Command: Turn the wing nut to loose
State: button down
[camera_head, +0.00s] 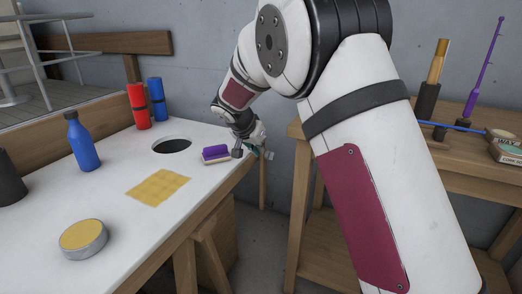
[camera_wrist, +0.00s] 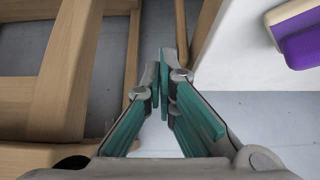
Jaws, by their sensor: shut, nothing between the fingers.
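No wing nut can be made out in either view. My gripper (camera_head: 257,153) hangs just past the right edge of the white worktop (camera_head: 130,215), close to the purple-topped brush or sponge (camera_head: 216,153). In the wrist view my gripper (camera_wrist: 163,85) has its teal-padded fingers brought together at the tips, with nothing between them. Below the fingers there is grey floor, with wooden framing to the left and the white worktop edge to the right. The purple-topped block (camera_wrist: 299,38) shows at the upper right there, apart from the fingers.
On the worktop are a blue bottle (camera_head: 83,145), red can (camera_head: 139,107), blue can (camera_head: 157,101), dark round hole (camera_head: 171,145), yellow cloth (camera_head: 158,186) and round tin (camera_head: 84,239). A wooden bench (camera_head: 460,160) stands right, beyond a floor gap.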

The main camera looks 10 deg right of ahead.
aim_at(270, 156)
jog(key=b+x, duration=0.2)
jog(key=x, duration=0.9)
jog(key=shift+w+d, duration=0.45)
jog(key=shift+w, duration=0.05)
